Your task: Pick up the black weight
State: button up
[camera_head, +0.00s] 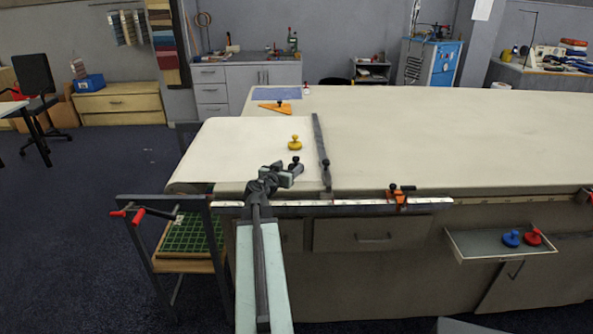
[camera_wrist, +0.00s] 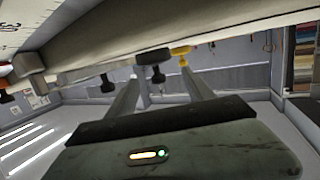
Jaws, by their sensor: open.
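The black weight (camera_head: 295,160) stands on the cloth table (camera_head: 430,135) near its front left part, just at the tip of my gripper (camera_head: 289,171). Its lower part is largely hidden by the gripper in the head view. In the wrist view, which is upside down, the black weight (camera_wrist: 152,57) shows its disc and knob ahead of and between the two fingers. My gripper (camera_wrist: 161,80) is open and empty. I cannot tell how far the fingertips are from the weight.
A yellow weight (camera_head: 295,143) stands just behind the black one. A long metal bar (camera_head: 320,145) lies to the right. An orange clamp (camera_head: 397,197) sits at the front edge. Blue (camera_head: 511,238) and red (camera_head: 533,237) weights lie in a side tray (camera_head: 475,252).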

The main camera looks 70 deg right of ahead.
aim_at(296, 163)
jog(key=d, duration=0.2)
jog(key=d+f+b, duration=0.1)
jog(key=d, duration=0.3)
jog(key=shift+s+f, duration=0.3)
jog(key=shift+s, duration=0.05)
jog(key=shift+s+a+r, duration=0.1)
jog(key=shift+a+r, duration=0.05)
grip_shut()
dwell(0.8)
